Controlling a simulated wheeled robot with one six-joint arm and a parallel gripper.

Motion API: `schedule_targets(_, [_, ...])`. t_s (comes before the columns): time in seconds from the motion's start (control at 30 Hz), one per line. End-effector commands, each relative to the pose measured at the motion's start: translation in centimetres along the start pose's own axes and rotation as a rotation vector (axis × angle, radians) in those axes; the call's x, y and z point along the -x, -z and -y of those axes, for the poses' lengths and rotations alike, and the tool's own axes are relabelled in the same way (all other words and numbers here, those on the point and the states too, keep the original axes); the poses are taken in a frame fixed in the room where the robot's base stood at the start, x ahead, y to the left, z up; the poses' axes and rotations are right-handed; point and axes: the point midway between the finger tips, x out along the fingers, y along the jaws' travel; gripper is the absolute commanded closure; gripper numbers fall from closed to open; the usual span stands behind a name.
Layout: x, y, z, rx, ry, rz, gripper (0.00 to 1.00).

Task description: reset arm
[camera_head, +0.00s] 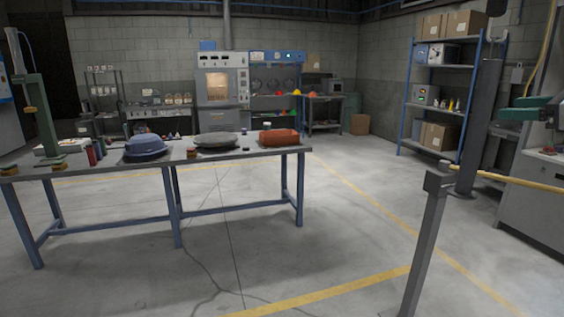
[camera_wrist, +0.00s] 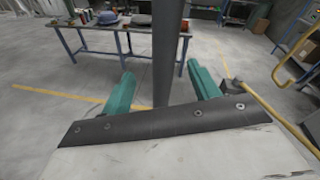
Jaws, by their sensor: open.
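My gripper (camera_wrist: 160,68) shows in the wrist view as two teal fingers set wide apart, with nothing held between them. A dark upright post (camera_wrist: 166,45) passes through the gap between the fingers in the picture. I cannot tell how far it is from them. A dark plate with screws and a pale, worn surface fill the lower part of that view. In the head view, a teal part shows at the right edge; I cannot tell whether it is my gripper.
A blue-legged workbench (camera_head: 235,153) stands at left, bearing a blue hard-hat-like item (camera_head: 146,146), a grey dish (camera_head: 215,140) and a red tray (camera_head: 279,138). A dark post (camera_head: 480,130) and yellow rail (camera_head: 525,183) stand at right. Shelving (camera_head: 443,66) is behind.

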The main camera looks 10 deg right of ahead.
Motion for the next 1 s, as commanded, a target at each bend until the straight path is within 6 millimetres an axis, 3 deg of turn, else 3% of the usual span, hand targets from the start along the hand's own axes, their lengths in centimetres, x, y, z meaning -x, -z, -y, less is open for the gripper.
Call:
schedule_targets(0.03, [-0.2,1.9,-1.9,0.082,-0.045,-0.074,0.39])
schedule_targets(0.1, [-1.1,3.9,-5.2,0.221,-0.145,-0.166,0.39])
schedule_targets(0.17, [-1.8,5.3,-8.4,0.339,-0.245,-0.228,0.39])
schedule_targets(0.3, [-2.9,8.2,-16.9,0.658,-0.541,-0.332,0.39])
schedule_targets(0.4, [-2.5,10.1,-23.3,0.926,-0.799,-0.364,0.39])
schedule_targets(0.5, [-1.3,11.8,-28.6,1.185,-1.044,-0.356,0.39])
schedule_targets(0.7, [1.9,14.2,-35.5,1.646,-1.451,-0.268,0.39])
schedule_targets(0.83, [3.6,15.0,-38.3,1.890,-1.630,-0.194,0.39])
schedule_targets(1.0, [4.5,14.8,-41.1,2.085,-1.707,-0.100,0.39])
